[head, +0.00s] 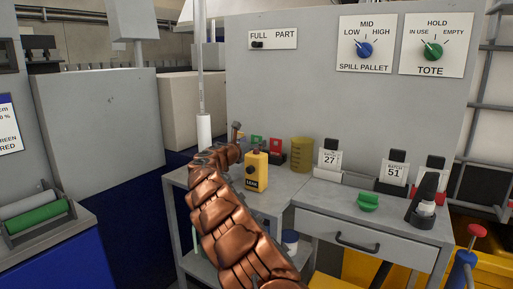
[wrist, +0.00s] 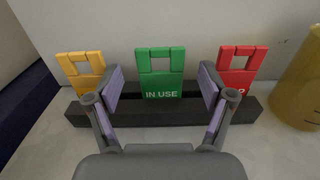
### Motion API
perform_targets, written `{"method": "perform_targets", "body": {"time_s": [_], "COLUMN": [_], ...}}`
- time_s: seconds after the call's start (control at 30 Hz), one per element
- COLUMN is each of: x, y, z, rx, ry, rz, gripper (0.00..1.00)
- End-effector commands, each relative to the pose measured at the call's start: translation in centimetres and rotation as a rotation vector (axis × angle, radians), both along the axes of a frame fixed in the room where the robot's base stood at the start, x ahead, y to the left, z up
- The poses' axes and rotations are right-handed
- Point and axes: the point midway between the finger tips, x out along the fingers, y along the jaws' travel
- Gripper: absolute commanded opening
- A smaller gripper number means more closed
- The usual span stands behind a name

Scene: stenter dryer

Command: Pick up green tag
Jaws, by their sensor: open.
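The green tag (wrist: 160,70) reads "IN USE" and has a square opening near its top. It stands upright in a dark slotted holder (wrist: 150,112), between a yellow tag (wrist: 82,72) and a red tag (wrist: 236,72). My gripper (wrist: 160,85) is open, with one finger on each side of the green tag in the picture; neither clearly touches it. In the head view, the green tag (head: 256,140) shows small behind my copper-coloured arm, beside the red tag (head: 275,146). My fingers cannot be made out clearly there.
A yellow cup (head: 301,155) stands right of the tags; it also shows in the wrist view (wrist: 302,85). A yellow box labelled "LEAK" (head: 256,172) stands in front. Batch cards (head: 328,162) and a green clip (head: 368,201) are further right. A grey panel (head: 320,90) rises behind.

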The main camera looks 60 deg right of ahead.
Motion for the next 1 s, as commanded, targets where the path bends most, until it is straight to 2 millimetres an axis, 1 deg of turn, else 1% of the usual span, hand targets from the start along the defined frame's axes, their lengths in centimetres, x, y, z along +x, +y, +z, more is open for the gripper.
{"method": "perform_targets", "body": {"time_s": [0.1, 0.4, 0.73, 0.77, 1.0], "x": [0.0, 0.1, 0.0, 0.0, 0.1], "y": [-1.0, -2.5, -2.7, -2.6, -2.6], "z": [-0.1, 0.0, 0.0, 0.0, 0.0], "rx": [0.004, 0.002, 0.002, 0.002, 0.002], "ry": [-0.001, -0.001, 0.0, 0.0, 0.0], "rz": [0.0, 0.001, -0.001, -0.001, -0.001], "gripper": [0.81, 0.81, 0.81, 0.79, 0.54]}}
